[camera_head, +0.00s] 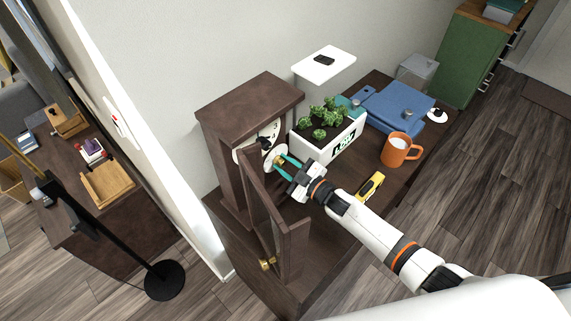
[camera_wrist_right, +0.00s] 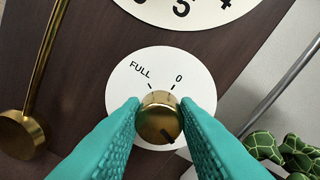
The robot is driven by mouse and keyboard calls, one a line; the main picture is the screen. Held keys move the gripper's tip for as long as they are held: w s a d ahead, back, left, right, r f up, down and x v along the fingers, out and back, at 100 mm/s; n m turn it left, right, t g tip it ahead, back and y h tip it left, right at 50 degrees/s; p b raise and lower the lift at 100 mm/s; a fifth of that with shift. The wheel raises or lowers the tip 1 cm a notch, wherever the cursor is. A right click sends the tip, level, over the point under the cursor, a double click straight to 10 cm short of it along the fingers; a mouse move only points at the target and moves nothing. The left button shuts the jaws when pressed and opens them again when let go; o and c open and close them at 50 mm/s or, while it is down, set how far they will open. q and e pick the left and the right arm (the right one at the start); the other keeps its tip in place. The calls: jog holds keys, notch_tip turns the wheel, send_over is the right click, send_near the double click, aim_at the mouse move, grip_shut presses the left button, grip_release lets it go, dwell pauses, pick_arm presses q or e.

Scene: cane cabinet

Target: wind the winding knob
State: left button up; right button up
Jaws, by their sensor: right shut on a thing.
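The winding knob (camera_wrist_right: 159,117) is a round brass knob on a white dial plate (camera_wrist_right: 190,70) marked FULL and 0. A dark mark on the knob's face points to the lower right in the right wrist view. My right gripper (camera_wrist_right: 159,108) has its teal fingers shut on the knob's two sides. In the head view my right gripper (camera_head: 280,162) reaches the dial on the dark wooden clock (camera_head: 237,106). The clock's door (camera_head: 262,208) stands open. My left gripper is not in view.
A white planter (camera_head: 343,147) with green plants stands close to the clock's right. An orange mug (camera_head: 397,151), a yellow object (camera_head: 370,187) and a blue folded item (camera_head: 397,107) lie farther right. A brass pendulum (camera_wrist_right: 22,134) hangs left of the dial.

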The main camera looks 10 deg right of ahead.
dwell(0.5)
jog(key=o, duration=1)
jog(key=shift+b+v, duration=1.5)
jog(key=shift+v, duration=4.55)
